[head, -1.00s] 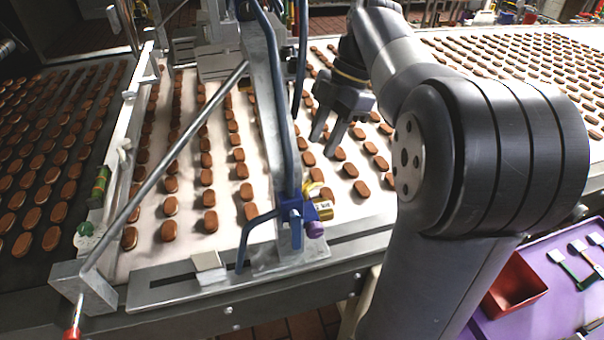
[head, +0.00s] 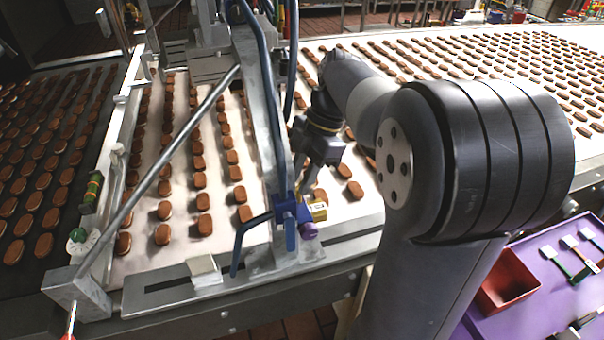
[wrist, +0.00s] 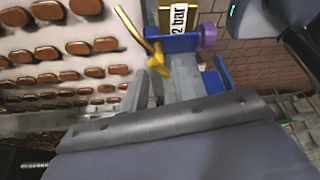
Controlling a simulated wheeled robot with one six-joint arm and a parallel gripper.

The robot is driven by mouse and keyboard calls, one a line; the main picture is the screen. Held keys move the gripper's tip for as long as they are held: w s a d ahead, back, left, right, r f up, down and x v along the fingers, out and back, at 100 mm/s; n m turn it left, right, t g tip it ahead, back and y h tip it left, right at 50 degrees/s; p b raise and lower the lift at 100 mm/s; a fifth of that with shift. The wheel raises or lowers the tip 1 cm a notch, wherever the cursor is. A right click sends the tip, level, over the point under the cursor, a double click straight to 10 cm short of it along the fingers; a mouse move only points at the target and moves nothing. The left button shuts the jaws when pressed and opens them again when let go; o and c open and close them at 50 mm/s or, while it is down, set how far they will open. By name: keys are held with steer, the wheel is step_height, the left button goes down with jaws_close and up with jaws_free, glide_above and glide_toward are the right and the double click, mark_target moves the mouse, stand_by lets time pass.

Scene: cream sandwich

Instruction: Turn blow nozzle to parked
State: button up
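The blow nozzle looks like a thin bent brass tube (wrist: 132,28), seen in the wrist view with a yellow piece (wrist: 158,63) at its lower end. It sits beside a blue block (wrist: 180,44) with a "2 bar" label (wrist: 179,18) and a purple knob (wrist: 208,36). In the head view the blue block (head: 289,213) and yellow label (head: 318,210) are at the foot of the slanted metal arm; the tube is mostly hidden there. My gripper (head: 306,178) points down just above this assembly, its fingers apart and seemingly empty. Contact cannot be told.
A blue hose and lever (head: 245,236) stand left of the block. A slanted metal rod (head: 165,165) crosses the belt. Rows of brown biscuits lie on the white belt (head: 255,245). A red bin (head: 507,284) sits on a purple surface (head: 545,290) at the lower right.

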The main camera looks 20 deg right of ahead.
jaws_close()
stand_by(1.3)
steer(key=shift+o, duration=1.2)
jaws_free()
steer(key=shift+r, duration=0.1)
steer(key=v, duration=1)
steer(key=shift+d+r, duration=0.25)
steer(key=shift+r, duration=0.05)
steer(key=shift+c, duration=0.3)
